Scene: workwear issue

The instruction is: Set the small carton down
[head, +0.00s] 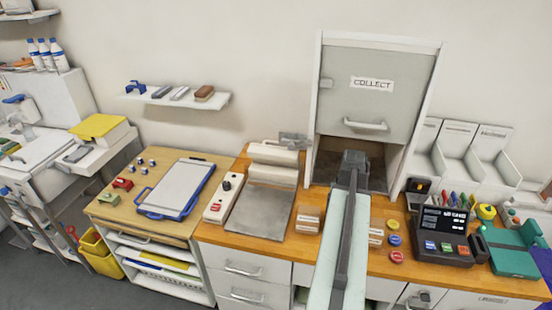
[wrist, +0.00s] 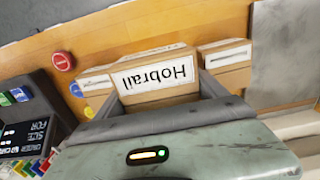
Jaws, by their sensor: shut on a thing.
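In the wrist view a small brown carton (wrist: 130,97) with a white label reading "Hobrail", upside down in the picture, sits between the grey jaws. My gripper (wrist: 158,88) is shut on it. The wood counter is behind the carton; I cannot tell whether the carton touches it. Two similar labelled cartons flank it: one to the right (wrist: 226,78), one partly hidden to the left (wrist: 97,82). In the head view these stand left (head: 308,220) and right (head: 376,237) of my arm, which hides the held carton and the fingertips.
A hatch marked COLLECT (head: 372,84) stands over an opening behind my arm. A grey metal plate (head: 260,220) lies left. Red (head: 396,257), blue (head: 394,240) and yellow (head: 392,224) buttons and a dark terminal (head: 443,245) are right. Bare counter shows around the left carton.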

